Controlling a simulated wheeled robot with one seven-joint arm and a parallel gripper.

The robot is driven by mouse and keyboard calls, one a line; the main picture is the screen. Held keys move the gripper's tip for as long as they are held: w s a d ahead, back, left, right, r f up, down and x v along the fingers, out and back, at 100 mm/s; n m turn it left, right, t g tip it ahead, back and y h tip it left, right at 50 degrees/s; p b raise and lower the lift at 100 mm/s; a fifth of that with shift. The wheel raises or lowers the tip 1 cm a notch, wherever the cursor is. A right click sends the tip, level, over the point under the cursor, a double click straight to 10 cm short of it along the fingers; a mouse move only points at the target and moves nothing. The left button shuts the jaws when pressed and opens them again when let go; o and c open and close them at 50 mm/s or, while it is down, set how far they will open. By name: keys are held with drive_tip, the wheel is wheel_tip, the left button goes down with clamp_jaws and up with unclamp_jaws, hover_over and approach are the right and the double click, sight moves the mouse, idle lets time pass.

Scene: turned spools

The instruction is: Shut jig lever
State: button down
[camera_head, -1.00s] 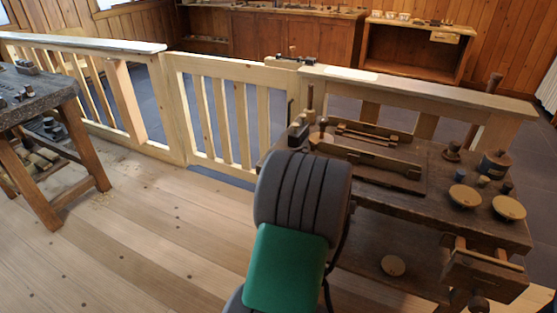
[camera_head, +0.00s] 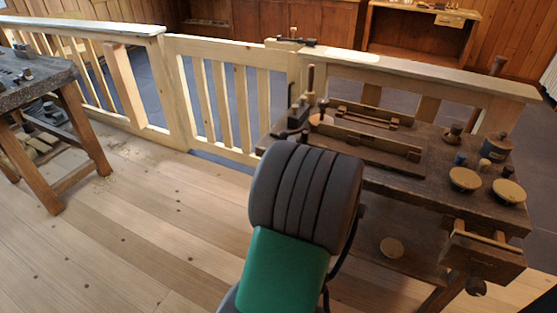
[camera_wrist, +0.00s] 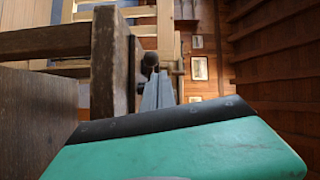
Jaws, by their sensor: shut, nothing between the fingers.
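The wooden jig (camera_head: 372,148), a dark base with raised rails, lies on the workbench top at right. At its left end stand dark metal fittings (camera_head: 293,122) and an upright wooden handle (camera_head: 310,78); I cannot tell for sure which part is the lever. In the wrist view my gripper (camera_wrist: 160,82) is shut and empty, its grey fingers beside a dark rounded knob (camera_wrist: 149,62) and close to a dark wooden edge (camera_wrist: 108,62). I cannot tell whether the fingers touch the knob. In the head view my arm hides the gripper.
The workbench (camera_head: 440,190) also holds round wooden discs (camera_head: 465,179), a jar (camera_head: 497,147) and a front vise (camera_head: 485,250). A pale railing (camera_head: 235,95) runs behind it. Another bench (camera_head: 40,90) stands at left.

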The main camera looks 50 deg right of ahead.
drive_tip(key=a+p, duration=0.2)
drive_tip(key=a, duration=0.7)
drive_tip(key=shift+w+a, duration=0.3)
drive_tip(key=shift+w, duration=0.1)
drive_tip(key=shift+r, duration=0.15)
